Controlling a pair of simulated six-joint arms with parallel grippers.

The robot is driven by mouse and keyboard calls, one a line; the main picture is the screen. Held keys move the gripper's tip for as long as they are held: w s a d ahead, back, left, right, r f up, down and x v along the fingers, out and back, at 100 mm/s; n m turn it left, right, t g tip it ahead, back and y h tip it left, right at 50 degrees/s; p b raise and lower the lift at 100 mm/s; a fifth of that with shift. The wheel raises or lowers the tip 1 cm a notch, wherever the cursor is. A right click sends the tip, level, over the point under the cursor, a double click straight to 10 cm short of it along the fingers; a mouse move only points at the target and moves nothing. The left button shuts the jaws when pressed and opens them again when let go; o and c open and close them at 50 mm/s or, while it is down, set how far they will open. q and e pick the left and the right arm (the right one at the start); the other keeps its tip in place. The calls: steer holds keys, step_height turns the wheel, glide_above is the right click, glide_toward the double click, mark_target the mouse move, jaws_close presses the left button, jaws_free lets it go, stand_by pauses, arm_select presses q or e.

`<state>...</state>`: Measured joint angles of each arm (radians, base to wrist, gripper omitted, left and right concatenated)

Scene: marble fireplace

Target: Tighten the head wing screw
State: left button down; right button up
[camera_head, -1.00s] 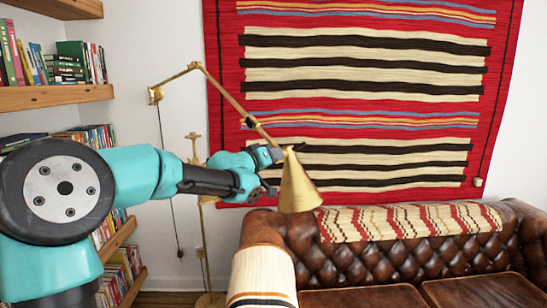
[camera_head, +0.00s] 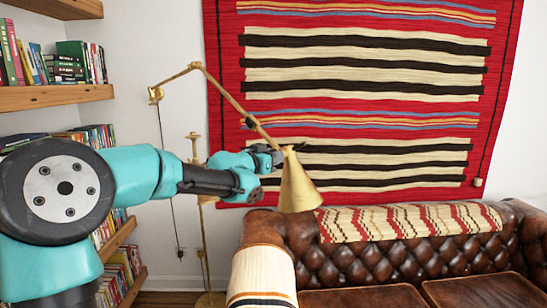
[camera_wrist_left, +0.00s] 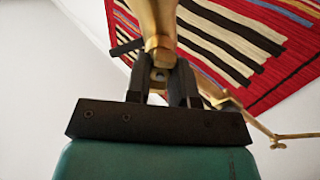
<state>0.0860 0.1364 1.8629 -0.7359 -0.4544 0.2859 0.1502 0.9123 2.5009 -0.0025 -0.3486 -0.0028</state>
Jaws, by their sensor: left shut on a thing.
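A brass swing-arm lamp is mounted on the white wall; its arm (camera_head: 228,98) slants down to a cone-shaped lamp head (camera_head: 297,190). My left gripper (camera_head: 277,157) is at the joint at the top of the lamp head, coming from the left. In the left wrist view the two dark fingers (camera_wrist_left: 163,82) are closed on a small brass part at this joint (camera_wrist_left: 159,48), which I take for the head wing screw. The fingers hide most of the screw, so its wing shape and angle cannot be told. My right gripper is not in view.
A brown leather sofa (camera_head: 365,262) with a striped throw stands below the lamp head. A red striped rug (camera_head: 360,100) hangs on the wall behind. Bookshelves (camera_head: 55,97) are at the left. A brass floor stand (camera_head: 205,245) stands behind my left arm.

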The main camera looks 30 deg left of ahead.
arm_select(q)
steer(key=c, duration=1)
jaws_free()
steer(key=shift+s, duration=0.1)
steer(key=v, duration=1.7)
steer(key=shift+s, duration=0.1)
